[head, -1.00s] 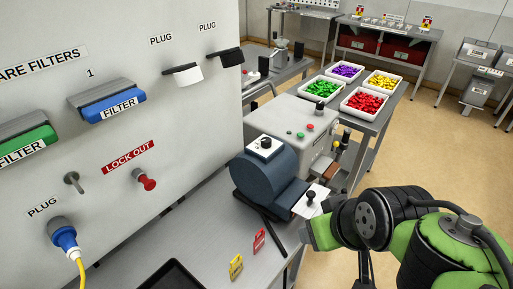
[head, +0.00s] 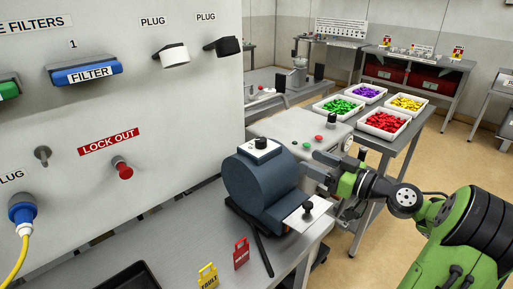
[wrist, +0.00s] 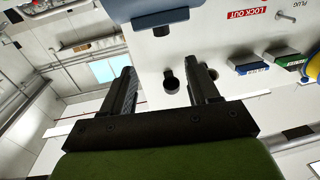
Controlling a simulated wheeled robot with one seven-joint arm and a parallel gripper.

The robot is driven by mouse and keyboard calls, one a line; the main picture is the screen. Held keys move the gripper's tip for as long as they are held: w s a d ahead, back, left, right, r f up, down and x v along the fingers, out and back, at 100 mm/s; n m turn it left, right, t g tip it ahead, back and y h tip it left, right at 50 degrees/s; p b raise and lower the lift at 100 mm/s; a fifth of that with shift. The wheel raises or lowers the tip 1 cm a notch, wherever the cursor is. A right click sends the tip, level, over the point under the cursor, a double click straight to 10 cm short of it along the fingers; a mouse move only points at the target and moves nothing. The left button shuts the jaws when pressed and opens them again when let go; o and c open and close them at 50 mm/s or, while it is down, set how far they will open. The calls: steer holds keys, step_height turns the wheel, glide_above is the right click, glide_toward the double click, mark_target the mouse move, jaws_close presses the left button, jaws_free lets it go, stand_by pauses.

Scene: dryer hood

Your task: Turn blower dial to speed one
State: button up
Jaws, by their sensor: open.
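The blower (head: 258,185) is a blue-grey drum housing on the metal bench. A black dial (head: 261,143) sits on a white plate on top of it. Another black knob (head: 308,207) stands on a white plate at the blower's front right. My gripper (head: 316,168) is open and empty, just right of the drum and apart from the top dial. In the wrist view my gripper (wrist: 166,82) shows two spread dark fingers with nothing between them. The blue-grey housing (wrist: 160,19) appears at the top there, with a dark knob at its lower edge. The dial's pointer setting is too small to read.
A wall panel (head: 150,100) with filters, plugs and a red lock-out knob (head: 124,171) stands left. A red tag (head: 241,253) and a yellow tag (head: 207,276) stand on the bench front. A grey machine (head: 290,128) and trays of coloured pieces (head: 384,122) are behind.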

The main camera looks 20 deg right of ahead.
mark_target(266, 142)
steer(key=p+x, duration=0.1)
steer(key=x, duration=1.4)
steer(key=shift+w+a+r, duration=0.1)
steer(key=shift+w+a, duration=0.1)
steer(key=shift+a, duration=0.1)
steer(key=c, duration=1)
steer(key=shift+c, duration=0.2)
